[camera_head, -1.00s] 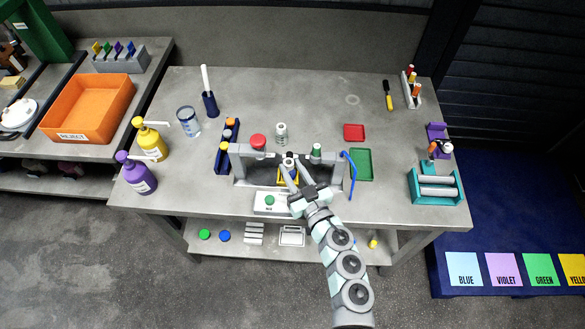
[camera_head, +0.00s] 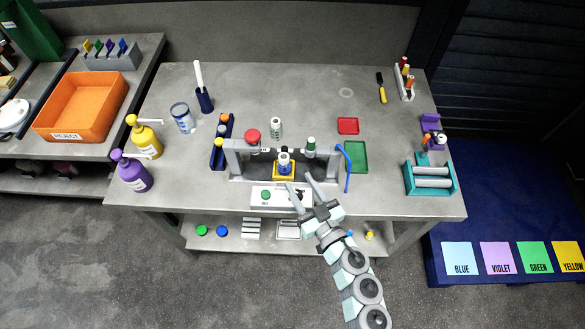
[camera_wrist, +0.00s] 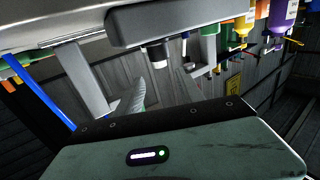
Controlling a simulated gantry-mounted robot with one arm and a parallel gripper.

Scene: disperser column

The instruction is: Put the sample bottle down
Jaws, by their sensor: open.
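The sample bottle (camera_head: 284,166), small and white with a blue band and a dark top, stands upright on a yellow pad (camera_head: 283,176) inside the grey disperser frame (camera_head: 232,160). My gripper (camera_head: 299,181) is open and empty. Its fingers are in front of the bottle, slightly to the right, and apart from it in the head view. In the wrist view, the spread fingers of my gripper (camera_wrist: 164,90) have nothing between them that I can make out as held. The bottle cannot be told surely in that tilted view.
A control box (camera_head: 270,204) with a green button sits in front of the frame, below my fingers. A blue bent handle (camera_head: 347,168) stands at the frame's right. A white bottle (camera_head: 276,128) stands behind. The table's back middle is clear.

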